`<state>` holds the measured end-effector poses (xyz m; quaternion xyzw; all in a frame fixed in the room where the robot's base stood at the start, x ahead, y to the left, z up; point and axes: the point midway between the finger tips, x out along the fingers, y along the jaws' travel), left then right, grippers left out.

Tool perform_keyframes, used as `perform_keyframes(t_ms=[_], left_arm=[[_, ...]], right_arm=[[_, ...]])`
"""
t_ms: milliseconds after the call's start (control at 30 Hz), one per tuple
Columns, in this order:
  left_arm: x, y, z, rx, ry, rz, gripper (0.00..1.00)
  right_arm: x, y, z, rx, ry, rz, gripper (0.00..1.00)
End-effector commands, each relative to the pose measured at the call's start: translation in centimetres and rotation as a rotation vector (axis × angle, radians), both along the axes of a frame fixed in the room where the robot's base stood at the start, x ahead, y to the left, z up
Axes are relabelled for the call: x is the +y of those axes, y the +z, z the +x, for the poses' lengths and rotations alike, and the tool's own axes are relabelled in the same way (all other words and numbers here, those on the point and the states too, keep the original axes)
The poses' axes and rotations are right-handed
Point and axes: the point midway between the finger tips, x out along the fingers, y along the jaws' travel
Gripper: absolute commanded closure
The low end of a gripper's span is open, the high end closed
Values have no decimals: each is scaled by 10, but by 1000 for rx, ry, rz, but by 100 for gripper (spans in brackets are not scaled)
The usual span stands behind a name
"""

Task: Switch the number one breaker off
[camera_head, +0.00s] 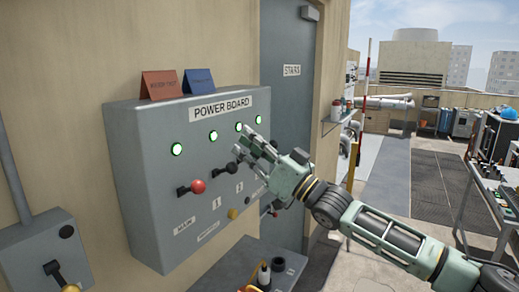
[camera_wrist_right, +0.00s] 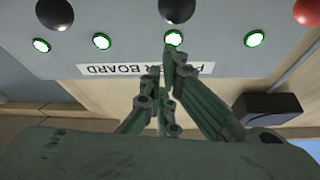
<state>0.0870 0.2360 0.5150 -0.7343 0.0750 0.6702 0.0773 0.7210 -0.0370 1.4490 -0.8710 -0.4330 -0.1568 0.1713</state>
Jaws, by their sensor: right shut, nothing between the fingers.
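The grey power board (camera_head: 150,215) hangs on the wall, with a row of lit green lamps along its top. A red-knobbed lever (camera_head: 198,187) sits above the MAIN label. The black-knobbed number one lever (camera_head: 231,168) is to its right, above a label that seems to read 1; it also shows in the wrist view (camera_wrist_right: 177,10). Its lamp (camera_head: 213,135) is lit green. My right gripper (camera_head: 246,147) is shut and empty in front of the board, its fingertips by the number one lamp in the wrist view (camera_wrist_right: 170,58). It hides part of the levers further right. My left gripper is out of view.
Red-brown (camera_head: 161,85) and blue (camera_head: 199,81) folded cards stand on the board. A smaller grey box (camera_head: 40,250) with a lever is at lower left. A small dark table (camera_head: 225,270) stands below the board. A grey door (camera_head: 287,60) is behind my arm.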

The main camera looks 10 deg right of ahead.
Motion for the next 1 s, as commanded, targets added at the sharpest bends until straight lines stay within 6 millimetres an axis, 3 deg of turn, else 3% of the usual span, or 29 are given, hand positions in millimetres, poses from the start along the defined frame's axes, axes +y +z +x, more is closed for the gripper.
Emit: perform_keyframes(t_ms=[33,200,667,1000], left_arm=[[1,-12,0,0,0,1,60],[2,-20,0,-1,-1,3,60],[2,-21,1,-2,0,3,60],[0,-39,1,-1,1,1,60]], right_arm=[[1,-11,-1,-2,0,1,100],[3,-20,-2,-2,0,2,100],[3,-21,-2,-3,0,2,100],[4,-27,-4,-36,3,45,100]])
